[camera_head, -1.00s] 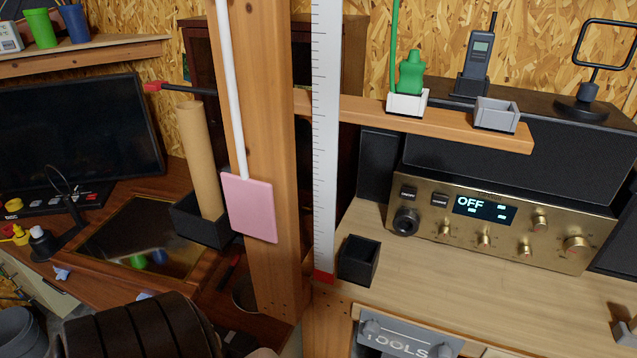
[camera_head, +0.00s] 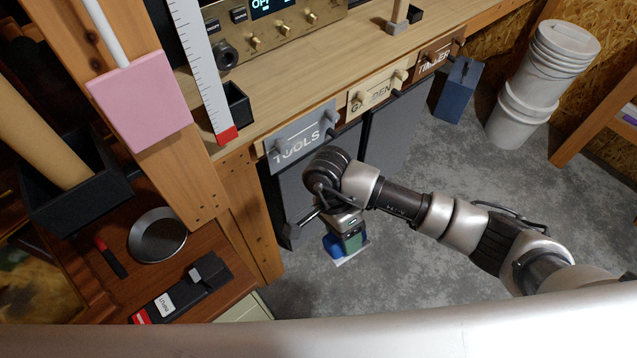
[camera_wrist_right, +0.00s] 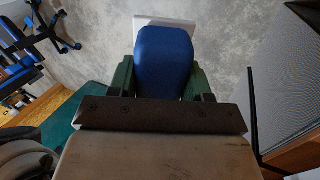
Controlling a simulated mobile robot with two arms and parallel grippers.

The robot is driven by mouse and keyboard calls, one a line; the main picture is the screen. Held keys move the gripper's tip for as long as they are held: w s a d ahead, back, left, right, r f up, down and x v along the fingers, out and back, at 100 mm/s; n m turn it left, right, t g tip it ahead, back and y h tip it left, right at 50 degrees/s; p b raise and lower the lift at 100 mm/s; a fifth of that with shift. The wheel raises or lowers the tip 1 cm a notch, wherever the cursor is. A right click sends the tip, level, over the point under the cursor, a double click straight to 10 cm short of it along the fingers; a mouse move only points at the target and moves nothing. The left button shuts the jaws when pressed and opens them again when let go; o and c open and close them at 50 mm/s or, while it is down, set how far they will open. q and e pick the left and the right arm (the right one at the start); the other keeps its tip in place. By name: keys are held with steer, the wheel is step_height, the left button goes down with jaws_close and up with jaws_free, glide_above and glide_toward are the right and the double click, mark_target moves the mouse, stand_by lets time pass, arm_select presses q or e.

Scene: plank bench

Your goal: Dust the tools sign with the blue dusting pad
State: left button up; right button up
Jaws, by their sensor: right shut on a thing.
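My left gripper is not in view.
GARDEN (camera_head: 378,92) and TIMBER (camera_head: 439,55) signs continue along the bench edge. A wooden post (camera_head: 180,165) with a pink pad (camera_head: 140,100) is at the left. Grey floor is open around my arm.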

arm_select(q)
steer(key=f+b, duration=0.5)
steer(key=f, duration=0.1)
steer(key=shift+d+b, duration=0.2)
steer(key=shift+b, duration=0.2)
arm_select(e)
steer(key=w+a+m+t+y, duration=0.2)
steer(key=w+m+t+y, duration=0.2)
steer(key=m, duration=0.7)
steer(key=w+a+r+m+t+y, duration=0.1)
steer(key=w+a+m+t+y, duration=0.1)
steer(key=w+m+t+y, duration=0.2)
steer(key=w+a+r+m+t+y, duration=0.1)
steer(key=w+a+m+t+y, duration=0.2)
steer(key=w+m+t, duration=0.6)
steer(key=m+t+y, duration=0.1)
steer(key=m+y, duration=0.1)
steer(key=m, duration=0.8)
steer(key=shift+m+t, duration=0.3)
steer(key=shift+m, duration=0.1)
steer(key=shift+x, duration=0.8)
